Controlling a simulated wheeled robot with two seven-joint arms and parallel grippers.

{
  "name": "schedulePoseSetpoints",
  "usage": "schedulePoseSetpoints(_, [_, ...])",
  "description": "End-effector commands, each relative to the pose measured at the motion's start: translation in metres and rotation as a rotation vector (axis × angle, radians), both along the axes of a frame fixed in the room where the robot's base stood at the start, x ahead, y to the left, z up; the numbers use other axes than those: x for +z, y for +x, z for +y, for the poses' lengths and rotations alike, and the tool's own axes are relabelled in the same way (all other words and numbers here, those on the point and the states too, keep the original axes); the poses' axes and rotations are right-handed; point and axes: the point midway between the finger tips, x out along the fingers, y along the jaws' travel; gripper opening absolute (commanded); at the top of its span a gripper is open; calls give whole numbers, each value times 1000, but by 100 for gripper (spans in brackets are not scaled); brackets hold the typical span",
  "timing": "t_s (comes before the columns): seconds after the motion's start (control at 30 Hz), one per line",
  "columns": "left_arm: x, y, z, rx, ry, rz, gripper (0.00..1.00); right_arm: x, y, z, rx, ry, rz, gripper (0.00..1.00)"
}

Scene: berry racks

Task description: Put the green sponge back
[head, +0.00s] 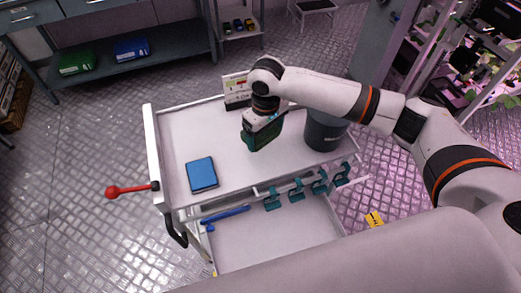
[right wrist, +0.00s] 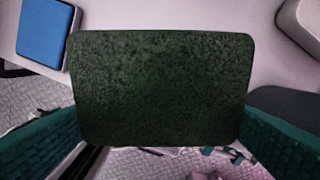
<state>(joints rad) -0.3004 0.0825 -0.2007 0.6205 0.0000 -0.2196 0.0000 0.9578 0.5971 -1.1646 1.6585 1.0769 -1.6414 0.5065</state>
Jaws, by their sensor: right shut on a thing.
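The green sponge (right wrist: 162,88) is a dark green, speckled block that fills the middle of the right wrist view. My right gripper (head: 264,134) is shut on it, with a teal ribbed finger at each side in the right wrist view. In the head view the gripper points down over the middle of the white cart top (head: 180,135), and the sponge is mostly hidden between the fingers. I cannot tell whether it touches the cart top. A blue sponge-like block (head: 201,174) lies flat on the cart top, to the left and nearer; it also shows in the right wrist view (right wrist: 43,34). My left gripper is not in view.
A small sign (head: 236,88) stands at the cart's far edge. A dark grey bin (head: 325,130) stands right of the gripper. Teal clips (head: 296,191) line the near rail, above a lower shelf (head: 280,240) with a blue tool (head: 228,215).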

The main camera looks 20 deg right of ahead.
Motion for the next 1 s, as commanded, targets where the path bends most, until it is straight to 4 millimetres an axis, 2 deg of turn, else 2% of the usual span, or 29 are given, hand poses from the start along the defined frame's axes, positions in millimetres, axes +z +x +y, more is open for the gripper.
schedulePoseSetpoints(0.17, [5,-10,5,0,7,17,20,-34,0,0,4,-3,5,48])
schedulePoseSetpoints(0.6, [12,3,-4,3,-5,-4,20,-89,1,0,4,-2,2,48])
schedulePoseSetpoints(0.7, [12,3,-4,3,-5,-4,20,-96,1,-1,3,-2,1,48])
schedulePoseSetpoints(1.0, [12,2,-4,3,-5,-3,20,-98,1,0,4,-1,2,48])
